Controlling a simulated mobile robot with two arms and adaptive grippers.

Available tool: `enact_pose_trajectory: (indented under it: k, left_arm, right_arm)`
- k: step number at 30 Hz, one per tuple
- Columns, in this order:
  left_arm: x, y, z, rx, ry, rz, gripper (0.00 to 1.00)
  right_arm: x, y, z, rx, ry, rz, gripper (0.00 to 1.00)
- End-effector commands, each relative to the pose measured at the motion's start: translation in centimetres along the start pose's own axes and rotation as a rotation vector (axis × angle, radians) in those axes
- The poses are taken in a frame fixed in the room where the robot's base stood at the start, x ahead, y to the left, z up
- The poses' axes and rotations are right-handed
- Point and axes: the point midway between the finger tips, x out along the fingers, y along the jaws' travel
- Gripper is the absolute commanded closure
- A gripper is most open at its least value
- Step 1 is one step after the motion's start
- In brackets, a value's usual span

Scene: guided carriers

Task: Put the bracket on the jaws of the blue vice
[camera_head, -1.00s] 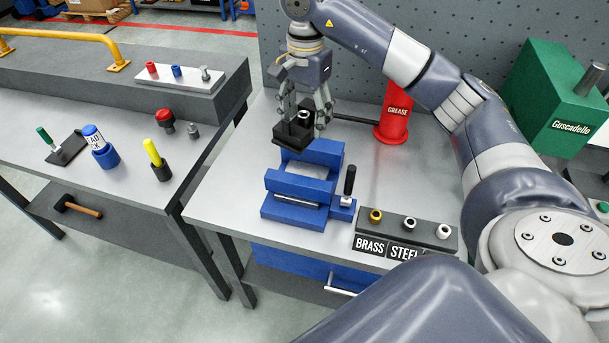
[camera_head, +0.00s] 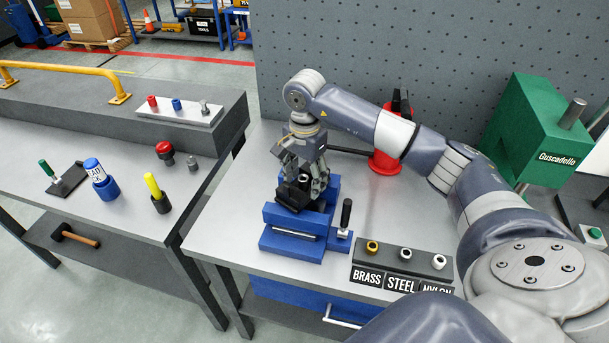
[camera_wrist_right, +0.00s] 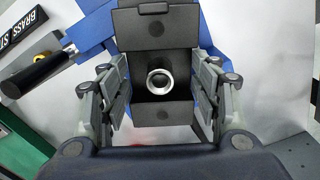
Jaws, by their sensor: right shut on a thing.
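The bracket (camera_head: 294,195) is a black part with a silver ring in its middle. It sits low over the jaws of the blue vice (camera_head: 290,241); I cannot tell whether it touches them. My right gripper (camera_head: 304,184) points down and is shut on the bracket. In the right wrist view the bracket (camera_wrist_right: 160,110) lies between the two fingers of the right gripper (camera_wrist_right: 160,92), with blue vice parts (camera_wrist_right: 92,30) beyond it. The gripper hides part of the vice's rear in the head view. My left gripper is not in view.
A black-handled lever (camera_head: 346,215) stands at the vice's right. A dark block with brass, steel and nylon bushings (camera_head: 402,262) lies further right. A red grease can (camera_head: 383,166) stands behind my right arm. The left bench (camera_head: 110,225) holds several small tools.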

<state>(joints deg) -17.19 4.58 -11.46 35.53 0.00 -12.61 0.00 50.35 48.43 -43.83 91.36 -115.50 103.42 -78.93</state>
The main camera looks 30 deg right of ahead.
Motion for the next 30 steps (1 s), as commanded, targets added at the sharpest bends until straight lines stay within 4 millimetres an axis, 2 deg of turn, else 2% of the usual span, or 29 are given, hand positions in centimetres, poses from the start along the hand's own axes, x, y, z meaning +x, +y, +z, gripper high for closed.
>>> enact_pose_trajectory:
  k: [14, 15, 18, 30]
  left_arm:
    - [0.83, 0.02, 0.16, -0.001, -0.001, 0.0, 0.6]
    - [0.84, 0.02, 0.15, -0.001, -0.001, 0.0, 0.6]
    - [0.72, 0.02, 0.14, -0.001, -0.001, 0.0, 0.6]
    - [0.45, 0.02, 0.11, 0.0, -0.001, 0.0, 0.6]
  right_arm:
    - [0.72, -0.08, -0.02, -0.001, 0.0, -0.003, 0.85]
    - [0.83, -0.03, 0.0, -0.001, 0.0, -0.001, 0.4]
    - [0.72, -0.02, 0.01, -0.001, 0.0, -0.001, 0.22]
    - [0.45, -0.02, 0.03, -0.001, -0.001, -0.001, 0.22]
